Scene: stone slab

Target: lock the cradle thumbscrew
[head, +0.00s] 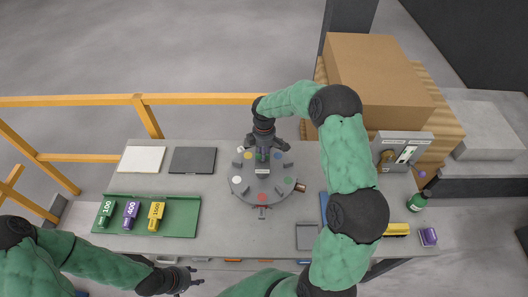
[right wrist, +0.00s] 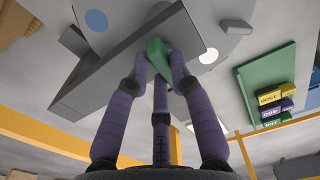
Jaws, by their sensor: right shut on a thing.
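A round grey fixture (head: 245,185) with coloured dots on its top sits at the middle of the slab. My right gripper (head: 264,152) reaches down over its far part. In the right wrist view, the right gripper's fingers (right wrist: 160,66) are shut on a small green piece (right wrist: 156,50), which looks like the thumbscrew's handle. The fingers hide part of it, and its turn position cannot be told. A long grey block (right wrist: 105,75) is close beside the green piece. My left gripper (head: 192,277) is empty with fingers apart, near the slab's front edge.
A green tray (head: 185,225) with green, purple and yellow labelled blocks lies at the left. White (head: 142,159) and dark (head: 192,160) plates lie behind it. A metal bracket (head: 400,148), a green bottle (head: 417,201) and a purple box (head: 428,237) stand at the right.

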